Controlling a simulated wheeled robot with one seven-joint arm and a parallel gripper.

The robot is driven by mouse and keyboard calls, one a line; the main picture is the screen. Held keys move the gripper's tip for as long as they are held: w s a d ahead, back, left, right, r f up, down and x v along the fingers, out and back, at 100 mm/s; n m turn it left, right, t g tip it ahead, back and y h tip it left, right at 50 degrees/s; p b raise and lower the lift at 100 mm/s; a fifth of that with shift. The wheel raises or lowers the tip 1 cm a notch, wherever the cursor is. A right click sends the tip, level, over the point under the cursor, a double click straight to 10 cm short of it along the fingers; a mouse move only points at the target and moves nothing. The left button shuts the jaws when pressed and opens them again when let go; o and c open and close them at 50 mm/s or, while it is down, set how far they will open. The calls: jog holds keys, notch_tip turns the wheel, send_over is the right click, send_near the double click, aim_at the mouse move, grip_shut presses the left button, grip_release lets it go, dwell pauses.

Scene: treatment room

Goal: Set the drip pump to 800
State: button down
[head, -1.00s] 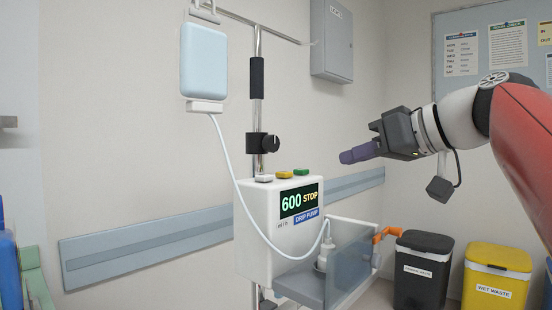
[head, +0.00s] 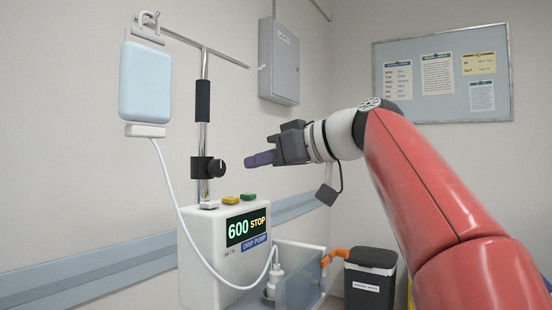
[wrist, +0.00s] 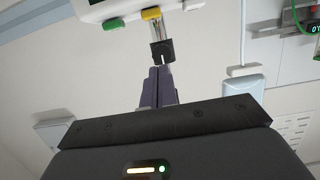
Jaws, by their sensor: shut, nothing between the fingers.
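The drip pump (head: 200,262) is a white box on a pole, its screen (head: 247,226) showing 600 STOP. On its top are a white button (head: 209,205), a yellow button (head: 230,200) and a green button (head: 248,196). The wrist view shows the yellow button (wrist: 151,14) and green button (wrist: 114,24) near the top edge. My gripper (head: 250,161) is shut and empty, above and to the right of the buttons, touching nothing. Its purple fingers (wrist: 157,88) are together in the wrist view.
A black knob clamp (head: 207,167) sits on the pole just above the buttons. A blue drip bag (head: 145,82) hangs at left, its tube running down past the pump. A clear-sided tray (head: 300,270) and a dark bin (head: 370,280) stand at right.

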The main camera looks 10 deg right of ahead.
aim_at(242, 206)
jog(key=x, duration=0.4)
notch_tip(242, 206, down, 3)
jog(key=shift+a+r+b, duration=0.1)
jog(key=shift+r+b, duration=0.1)
jog(key=shift+b, duration=0.25)
jog(key=shift+f, duration=0.7)
